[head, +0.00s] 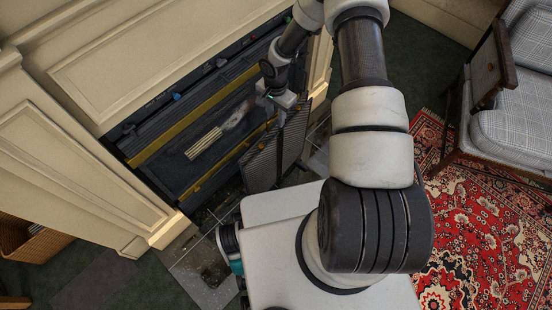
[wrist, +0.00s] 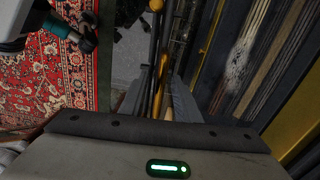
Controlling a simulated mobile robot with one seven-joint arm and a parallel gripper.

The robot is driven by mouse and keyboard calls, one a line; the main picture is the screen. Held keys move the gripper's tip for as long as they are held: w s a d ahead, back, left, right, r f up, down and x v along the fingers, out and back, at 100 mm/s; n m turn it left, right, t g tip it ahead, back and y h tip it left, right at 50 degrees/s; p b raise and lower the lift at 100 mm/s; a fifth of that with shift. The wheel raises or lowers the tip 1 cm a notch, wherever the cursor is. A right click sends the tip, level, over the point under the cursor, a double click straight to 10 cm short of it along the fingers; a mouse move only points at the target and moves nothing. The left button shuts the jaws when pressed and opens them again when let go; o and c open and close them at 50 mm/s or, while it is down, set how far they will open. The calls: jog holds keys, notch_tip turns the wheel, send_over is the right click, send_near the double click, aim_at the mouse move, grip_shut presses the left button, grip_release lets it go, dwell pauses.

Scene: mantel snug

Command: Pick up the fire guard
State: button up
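The fire guard (head: 262,168) is a dark, ribbed or mesh panel piece standing tilted in front of the fireplace, in the middle of the head view. My gripper (head: 284,108) is at its top edge, pointing down. In the wrist view, thin brass-coloured bars (wrist: 158,60) run up the middle, just past the gripper's grey body; they look like the guard's frame seen nearly edge-on.
The dark fireplace front (head: 190,125) with yellow strips lies behind the guard, framed by cream panelling (head: 140,60). A checked armchair (head: 515,115) stands at right on a red patterned rug (head: 480,230). A wicker basket (head: 25,240) sits at lower left.

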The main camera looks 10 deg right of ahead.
notch_tip(320, 180, down, 2)
jog(key=shift+f, duration=0.2)
grip_shut()
dwell(0.6)
dwell(0.7)
jog(key=shift+w+r, duration=0.15)
jog(key=shift+r, duration=0.05)
